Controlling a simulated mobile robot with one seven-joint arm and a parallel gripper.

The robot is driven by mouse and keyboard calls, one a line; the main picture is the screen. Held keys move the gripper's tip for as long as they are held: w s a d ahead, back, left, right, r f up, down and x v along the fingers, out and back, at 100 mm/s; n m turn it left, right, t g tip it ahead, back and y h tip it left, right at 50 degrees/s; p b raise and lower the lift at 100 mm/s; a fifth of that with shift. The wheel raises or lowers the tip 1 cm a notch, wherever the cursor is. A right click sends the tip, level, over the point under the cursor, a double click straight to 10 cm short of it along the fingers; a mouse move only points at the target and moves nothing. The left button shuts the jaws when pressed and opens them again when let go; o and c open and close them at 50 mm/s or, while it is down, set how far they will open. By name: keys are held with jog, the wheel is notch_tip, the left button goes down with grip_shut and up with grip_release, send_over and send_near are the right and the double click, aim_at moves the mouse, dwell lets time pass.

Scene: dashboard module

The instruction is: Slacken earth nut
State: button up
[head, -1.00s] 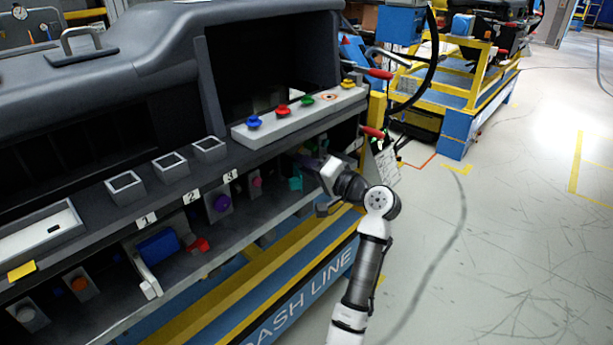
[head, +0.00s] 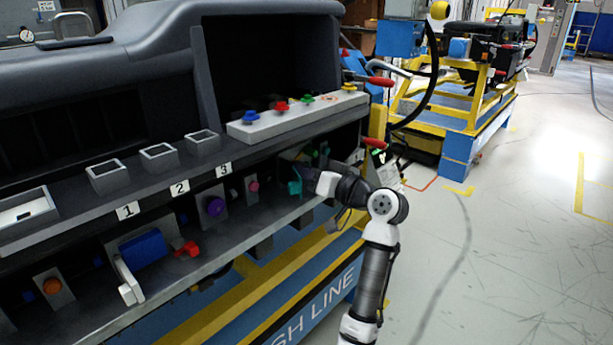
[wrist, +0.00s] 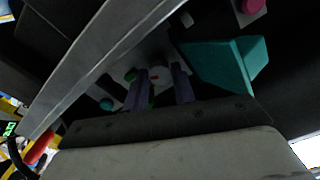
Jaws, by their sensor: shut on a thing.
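My gripper (wrist: 163,86) reaches under the dashboard ledge, with its two purple fingers a little apart. A pale round piece with a small red spot (wrist: 155,76) shows between them. Green parts (wrist: 151,102), perhaps of the earth nut, show beside the left finger. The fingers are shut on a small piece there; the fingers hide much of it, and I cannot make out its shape. In the head view my wrist is at the right end of the lower bay, and the fingertips are hard to see.
A teal wedge-shaped block (wrist: 222,68) stands close to the right of my fingers; it also shows in the head view (head: 295,184). A grey metal rail (wrist: 95,65) crosses at the left. A purple knob (head: 215,206) and blue cylinder (head: 143,249) sit further left. Floor at right is clear.

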jog(key=shift+f, duration=0.1)
dwell(0.3)
jog(key=o, duration=0.7)
jog(key=v, duration=1.4)
jog(key=shift+r, duration=0.2)
